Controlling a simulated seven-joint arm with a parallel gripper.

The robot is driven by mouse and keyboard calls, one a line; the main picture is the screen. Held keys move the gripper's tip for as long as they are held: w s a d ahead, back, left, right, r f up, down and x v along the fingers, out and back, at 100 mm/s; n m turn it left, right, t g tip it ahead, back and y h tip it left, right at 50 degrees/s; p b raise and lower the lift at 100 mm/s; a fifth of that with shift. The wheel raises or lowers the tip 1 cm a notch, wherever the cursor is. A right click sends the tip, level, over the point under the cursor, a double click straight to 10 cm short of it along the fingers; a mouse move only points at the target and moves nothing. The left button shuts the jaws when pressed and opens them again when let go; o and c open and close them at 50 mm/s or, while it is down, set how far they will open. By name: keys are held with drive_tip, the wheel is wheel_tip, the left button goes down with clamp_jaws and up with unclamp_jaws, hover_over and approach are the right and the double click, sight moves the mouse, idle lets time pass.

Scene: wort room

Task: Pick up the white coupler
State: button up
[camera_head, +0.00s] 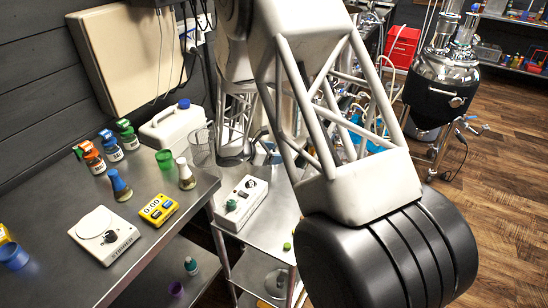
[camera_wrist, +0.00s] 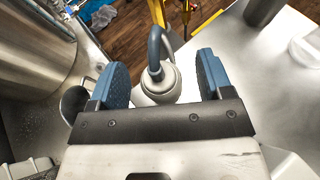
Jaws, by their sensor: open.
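In the wrist view, my gripper (camera_wrist: 162,70) is open, with one blue pad on each side. A pale round piece with a dark grey curved tube on top, which looks like the white coupler (camera_wrist: 160,88), shows between the pads. No pad visibly grips it, and I cannot tell how far below the pads it is. The front edge of my gripper hides its lower part. In the camera_head view, my arm covers much of the middle, and I cannot make out the coupler or the fingertips clearly.
In the wrist view, a large steel vessel (camera_wrist: 35,50) stands left and a dark cylinder (camera_wrist: 263,10) upper right.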

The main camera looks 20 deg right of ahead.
sight(277, 150)
drive_tip(key=shift+x, duration=0.8)
drive_tip(key=c, duration=1)
drive_tip(key=shift+r, duration=0.1)
drive_tip(key=shift+r, duration=0.8)
wheel_tip(277, 150, up, 2)
drive_tip(key=s, duration=0.5)
drive_tip(key=s+a, duration=0.1)
drive_tip(key=s, duration=0.4)
drive_tip(key=s+r, duration=0.1)
drive_tip(key=s, duration=0.5)
drive_tip(key=shift+a+r, duration=0.1)
drive_tip(key=shift+a, duration=0.15)
